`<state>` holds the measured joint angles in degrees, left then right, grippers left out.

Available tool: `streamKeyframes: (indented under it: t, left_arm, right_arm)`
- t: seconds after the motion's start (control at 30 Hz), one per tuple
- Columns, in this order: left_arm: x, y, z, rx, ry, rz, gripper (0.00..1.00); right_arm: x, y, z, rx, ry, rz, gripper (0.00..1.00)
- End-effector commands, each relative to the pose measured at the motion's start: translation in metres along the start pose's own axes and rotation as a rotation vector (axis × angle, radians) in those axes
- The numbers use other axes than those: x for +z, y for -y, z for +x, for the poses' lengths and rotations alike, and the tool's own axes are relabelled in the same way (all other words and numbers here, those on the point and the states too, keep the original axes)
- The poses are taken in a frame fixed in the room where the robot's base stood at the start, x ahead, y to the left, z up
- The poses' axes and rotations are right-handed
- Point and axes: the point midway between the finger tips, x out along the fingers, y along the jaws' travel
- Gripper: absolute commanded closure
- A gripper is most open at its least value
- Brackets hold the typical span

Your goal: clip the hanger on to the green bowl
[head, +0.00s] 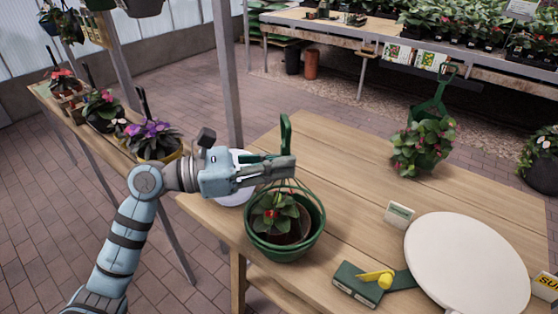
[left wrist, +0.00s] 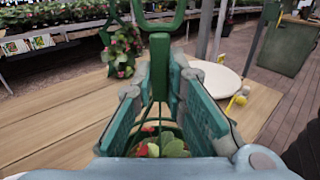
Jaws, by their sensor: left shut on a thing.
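My left gripper (head: 284,168) is shut on the green hanger (head: 286,130), just above the green bowl (head: 262,245). The hanger's tall stem and hook rise above the fingers, and thin green strands spread from it down toward the bowl's rim. I cannot tell whether the strand ends touch or grip the rim. The bowl stands upright near the table's front left edge and holds a leafy plant (head: 272,206) with a red flower. In the left wrist view, the hanger stem (left wrist: 160,65) stands between the two finger pads, with leaves and red flowers below. My right gripper is not in view.
A white round plate (head: 468,258) and a dark green box (head: 355,282) with a yellow item (head: 376,278) are at the right. A small card (head: 399,213) stands behind them. A planted basket (head: 422,145) with its own green hanger (head: 437,95) stands farther back. The table middle is clear.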

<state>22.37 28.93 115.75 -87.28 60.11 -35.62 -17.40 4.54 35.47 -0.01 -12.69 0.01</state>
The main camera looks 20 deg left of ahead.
Motion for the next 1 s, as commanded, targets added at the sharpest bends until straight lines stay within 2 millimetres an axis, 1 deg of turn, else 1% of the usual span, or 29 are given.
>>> streamKeyframes:
  t: [0.43, 0.7, 1.0]
  left_arm:
    - [0.0012, 0.0001, -0.0002, 0.0, 0.0, 0.001, 1.0]
    - [-0.0023, -0.0005, -0.0022, 0.001, 0.0, 0.001, 1.0]
    - [-0.0015, -0.0005, -0.0024, 0.0, 0.0, 0.001, 1.0]
  right_arm:
    - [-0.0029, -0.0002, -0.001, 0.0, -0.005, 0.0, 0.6]
    - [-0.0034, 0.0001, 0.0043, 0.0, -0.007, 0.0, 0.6]
    - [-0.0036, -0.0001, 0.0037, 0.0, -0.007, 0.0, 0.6]
